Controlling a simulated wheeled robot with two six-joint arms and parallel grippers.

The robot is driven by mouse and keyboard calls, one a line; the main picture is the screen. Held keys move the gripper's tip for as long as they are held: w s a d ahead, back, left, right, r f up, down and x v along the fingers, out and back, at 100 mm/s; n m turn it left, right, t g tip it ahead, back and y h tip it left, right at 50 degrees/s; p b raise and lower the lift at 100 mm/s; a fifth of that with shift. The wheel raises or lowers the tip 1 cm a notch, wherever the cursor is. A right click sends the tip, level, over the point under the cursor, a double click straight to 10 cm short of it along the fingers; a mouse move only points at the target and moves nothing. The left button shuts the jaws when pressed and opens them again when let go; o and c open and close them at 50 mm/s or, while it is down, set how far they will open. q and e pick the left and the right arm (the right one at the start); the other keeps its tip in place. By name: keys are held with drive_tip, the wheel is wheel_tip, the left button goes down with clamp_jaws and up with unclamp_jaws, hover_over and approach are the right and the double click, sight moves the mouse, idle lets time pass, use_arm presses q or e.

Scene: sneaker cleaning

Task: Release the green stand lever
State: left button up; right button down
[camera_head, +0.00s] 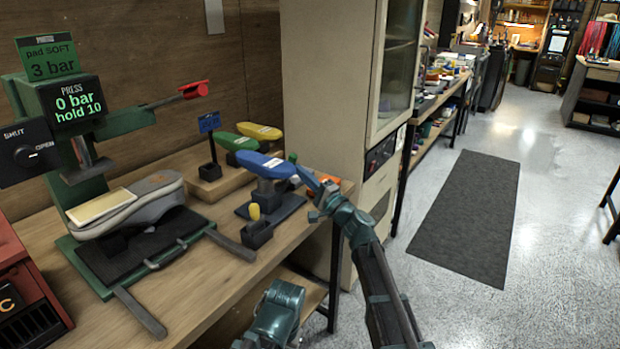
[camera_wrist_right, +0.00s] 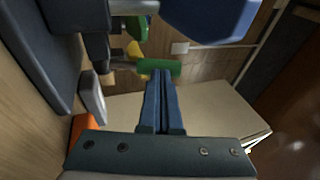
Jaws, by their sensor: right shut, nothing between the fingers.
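The green lever shows in the wrist view as a short green bar (camera_wrist_right: 158,68) across the picture, on a dark arm. In the head view its green end (camera_head: 292,158) shows just right of the blue shoe form (camera_head: 265,165), on the stand with a dark base (camera_head: 284,209). My right gripper (camera_head: 306,174) is shut and empty beside the stand's right side. In the wrist view its blue fingertips (camera_wrist_right: 160,74) lie together at the green bar; I cannot tell whether they touch it. My left gripper cannot be made out in either view.
A grey sneaker (camera_head: 150,203) sits on the green press (camera_head: 100,120) at left. A green form (camera_head: 232,141) and a yellow form (camera_head: 259,131) stand behind the blue one. A small holder with a yellow-topped item (camera_head: 256,229) is in front. A cabinet (camera_head: 325,90) rises behind the table.

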sight(293, 159)
drive_tip(key=shift+w+a, duration=0.15)
drive_tip(key=shift+r, duration=0.15)
drive_tip(key=r+g+p, duration=0.1)
drive_tip(key=p, duration=0.2)
drive_tip(key=w+a+r+g+h+p, duration=0.1)
drive_tip(key=p, duration=0.3)
drive_tip(key=a+r+n+g+h+p, duration=0.1)
drive_tip(key=p, duration=0.3)
drive_tip(key=shift+w+a+r, duration=0.1)
drive_tip(key=shift+w+a, duration=0.1)
drive_tip(key=shift+w, duration=0.15)
drive_tip(key=w+a+n+g+h+p, duration=0.1)
drive_tip(key=w+a+g+h+p, duration=0.2)
drive_tip(key=p, duration=0.8)
drive_tip(key=shift+w+a+f+g+h, duration=0.35)
drive_tip(key=shift+a+f+g+h, duration=0.1)
drive_tip(key=shift+a+g+h, duration=0.6)
drive_tip(key=shift+a, duration=0.1)
drive_tip(key=shift+r, duration=0.2)
